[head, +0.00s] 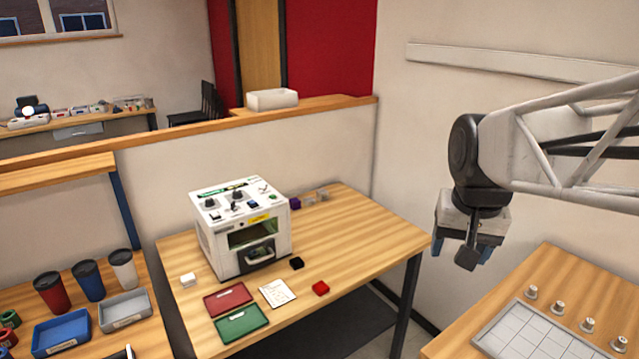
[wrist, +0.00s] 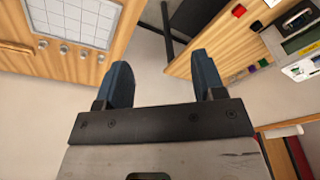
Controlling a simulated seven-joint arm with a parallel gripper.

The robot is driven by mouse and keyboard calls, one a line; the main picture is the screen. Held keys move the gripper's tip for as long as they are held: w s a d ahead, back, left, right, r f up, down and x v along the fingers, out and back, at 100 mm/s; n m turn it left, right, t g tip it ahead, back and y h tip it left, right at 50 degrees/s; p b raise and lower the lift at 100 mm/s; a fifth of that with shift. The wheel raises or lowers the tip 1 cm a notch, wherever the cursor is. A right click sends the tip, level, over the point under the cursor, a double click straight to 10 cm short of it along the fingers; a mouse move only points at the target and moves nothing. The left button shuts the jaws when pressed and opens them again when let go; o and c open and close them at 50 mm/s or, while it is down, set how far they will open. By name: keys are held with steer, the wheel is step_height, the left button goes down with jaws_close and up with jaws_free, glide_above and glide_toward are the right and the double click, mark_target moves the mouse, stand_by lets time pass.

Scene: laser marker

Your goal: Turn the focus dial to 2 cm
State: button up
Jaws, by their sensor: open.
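The laser marker (head: 240,230) is a white box with a dark window and a handle on its front. It stands on the wooden table at the middle of the head view. Its top panel carries dark round dials (head: 211,203) and small switches; I cannot read the scale or tell which dial sets focus. In the wrist view part of the marker (wrist: 295,45) shows at the right edge. My gripper (head: 473,254) hangs in the air to the right of the table, well away from the marker. Its blue fingers (wrist: 164,82) are apart with nothing between them.
A red tray (head: 228,299), a green tray (head: 242,321), a paper card (head: 278,293), and red (head: 320,288), black (head: 297,263) and white (head: 188,280) blocks lie around the marker. A gridded tray (head: 545,335) is on the right table.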

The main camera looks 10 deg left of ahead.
steer(key=w+a+r+m, duration=0.1)
steer(key=w+a+r, duration=0.1)
steer(key=w+a, duration=0.45)
steer(key=w+a+r, duration=0.2)
steer(key=w+a, duration=0.2)
steer(key=w, duration=0.6)
steer(key=m+g, duration=0.2)
glide_above(237, 191)
steer(key=f, duration=1.2)
steer(key=shift+s+d+f, duration=0.1)
steer(key=shift+d, duration=0.2)
steer(key=shift+a+f+m, duration=0.1)
steer(key=shift+a+m, duration=0.2)
steer(key=shift+a, duration=0.05)
steer(key=shift+f, duration=0.15)
steer(key=shift+f, duration=3.8)
steer(key=c, duration=0.9)
